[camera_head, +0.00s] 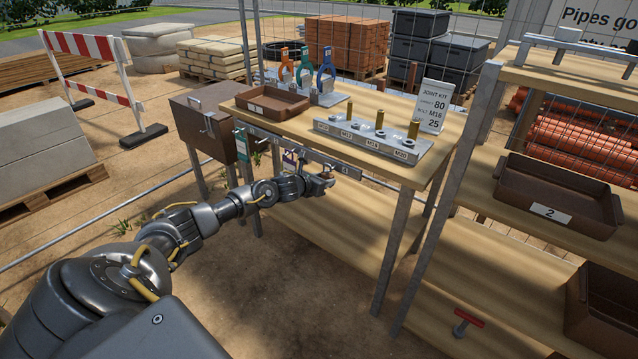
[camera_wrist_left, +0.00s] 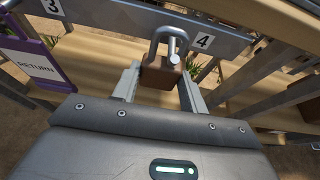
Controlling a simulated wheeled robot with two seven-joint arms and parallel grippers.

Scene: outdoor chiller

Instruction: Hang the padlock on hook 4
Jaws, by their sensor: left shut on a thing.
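The padlock (camera_wrist_left: 161,73) has a brown body and a grey shackle, and shows in the left wrist view. My left gripper (camera_wrist_left: 158,88) is shut on its body, one finger on each side. In the head view this gripper (camera_head: 328,178) is at the rail's right end, and the padlock is too small to make out clearly. Hook 4 (camera_wrist_left: 173,47) is a metal peg left of the number 4 label (camera_wrist_left: 203,41). Its round end shows inside the shackle loop, so the shackle appears to be around it. Whether the shackle rests on it I cannot tell. My right gripper is not in view.
The hook rail (camera_head: 262,134) runs along the table's front edge. A purple RETURN tag (camera_wrist_left: 30,57) hangs near number 3, left of my gripper. A green tag (camera_head: 241,144) hangs farther left. A brown tray (camera_head: 272,112) and a bolt rack (camera_head: 372,149) stand on the tabletop.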

